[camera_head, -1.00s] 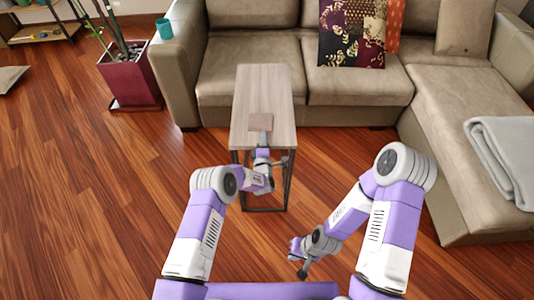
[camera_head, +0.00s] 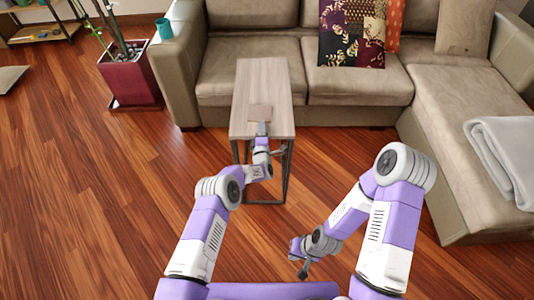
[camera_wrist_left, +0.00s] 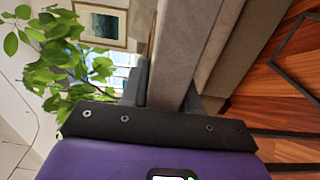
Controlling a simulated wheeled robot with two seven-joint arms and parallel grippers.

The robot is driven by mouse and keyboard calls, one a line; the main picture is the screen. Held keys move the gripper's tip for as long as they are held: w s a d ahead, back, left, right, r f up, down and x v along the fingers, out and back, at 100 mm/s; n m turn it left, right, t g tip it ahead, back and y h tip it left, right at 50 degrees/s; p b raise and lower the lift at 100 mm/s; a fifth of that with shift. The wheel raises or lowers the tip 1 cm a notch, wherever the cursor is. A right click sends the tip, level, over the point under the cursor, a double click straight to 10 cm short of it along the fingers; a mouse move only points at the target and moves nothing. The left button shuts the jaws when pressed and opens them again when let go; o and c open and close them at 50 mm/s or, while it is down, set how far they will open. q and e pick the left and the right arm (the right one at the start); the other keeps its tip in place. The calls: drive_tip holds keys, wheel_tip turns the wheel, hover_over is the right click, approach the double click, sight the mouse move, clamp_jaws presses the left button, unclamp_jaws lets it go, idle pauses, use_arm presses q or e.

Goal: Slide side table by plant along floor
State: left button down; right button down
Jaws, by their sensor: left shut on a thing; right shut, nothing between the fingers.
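The side table (camera_head: 264,80) has a pale wood-grain top and a thin dark frame, and stands upright on the floor in front of the sofa. My left gripper (camera_head: 262,130) is at the near end of its top and is shut on the table's edge. The tabletop runs between the fingers in the left wrist view (camera_wrist_left: 176,60). The potted plant (camera_head: 130,78) stands left of the sofa in a dark red pot; its leaves show in the left wrist view (camera_wrist_left: 65,65). My right gripper (camera_head: 304,268) is shut and empty, low over the floor, apart from the table.
The beige sofa (camera_head: 250,45) is close behind the table, and its chaise (camera_head: 460,150) extends along the right. A teal cup (camera_head: 164,28) is on the sofa arm. Wooden floor (camera_head: 90,190) is clear at left.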

use_arm(q)
drive_tip(key=shift+w+a+r, duration=0.1)
drive_tip(key=shift+w+a, duration=0.1)
drive_tip(key=shift+w, duration=0.75)
drive_tip(key=shift+w+a+r, duration=0.1)
drive_tip(key=shift+w+a, duration=0.1)
drive_tip(key=shift+w, duration=0.75)
drive_tip(key=shift+r, duration=0.1)
